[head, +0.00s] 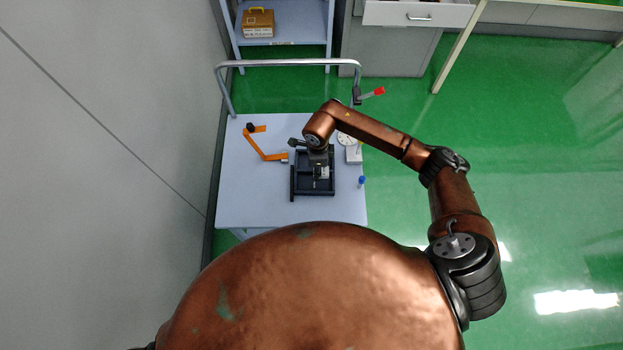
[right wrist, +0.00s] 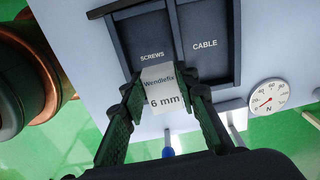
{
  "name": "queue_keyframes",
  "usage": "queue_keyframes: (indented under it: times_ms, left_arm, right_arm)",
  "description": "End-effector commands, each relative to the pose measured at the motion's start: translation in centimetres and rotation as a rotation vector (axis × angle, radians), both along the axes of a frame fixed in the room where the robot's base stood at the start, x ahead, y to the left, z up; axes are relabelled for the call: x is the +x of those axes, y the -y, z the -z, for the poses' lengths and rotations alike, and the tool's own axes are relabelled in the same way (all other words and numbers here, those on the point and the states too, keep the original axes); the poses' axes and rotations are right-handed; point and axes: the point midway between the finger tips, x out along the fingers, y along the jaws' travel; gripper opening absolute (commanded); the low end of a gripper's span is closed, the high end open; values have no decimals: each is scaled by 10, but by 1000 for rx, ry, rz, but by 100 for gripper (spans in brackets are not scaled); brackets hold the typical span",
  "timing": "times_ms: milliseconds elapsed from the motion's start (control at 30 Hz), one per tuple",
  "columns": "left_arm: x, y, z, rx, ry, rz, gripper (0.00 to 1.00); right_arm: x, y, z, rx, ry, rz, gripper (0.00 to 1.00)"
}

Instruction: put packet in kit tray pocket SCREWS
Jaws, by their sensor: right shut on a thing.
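The dark kit tray (head: 293,189) lies on the cart top. In the right wrist view its SCREWS pocket (right wrist: 148,40) and CABLE pocket (right wrist: 205,25) show side by side. My right gripper (right wrist: 162,90) is shut on a white packet (right wrist: 163,105) marked "Wendlefix 6 mm". The packet's far end overlaps the near part of the SCREWS pocket; I cannot tell its height above the tray. In the head view my right gripper (head: 319,174) is over the tray, and my arm partly hides the tray. My left gripper is not in view.
A metal handle rail (head: 285,63) runs along the back.

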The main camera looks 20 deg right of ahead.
Motion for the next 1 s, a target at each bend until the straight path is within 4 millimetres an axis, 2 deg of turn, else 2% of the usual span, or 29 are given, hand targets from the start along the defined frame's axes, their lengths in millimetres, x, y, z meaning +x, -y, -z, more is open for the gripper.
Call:
queue_keyframes:
  times_ms: [100,367,567,967,1000]
  left_arm:
    - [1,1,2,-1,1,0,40]
    - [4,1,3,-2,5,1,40]
    - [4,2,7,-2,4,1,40]
    - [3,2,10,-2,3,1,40]
    - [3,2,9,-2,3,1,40]
  right_arm:
    - [-3,-12,13,2,0,0,4]
    - [-5,-24,28,2,1,-1,4]
    - [-6,-23,57,1,-1,0,4]
    - [-5,-22,62,-2,2,-2,4]
    - [-5,-22,61,-1,2,-2,31]
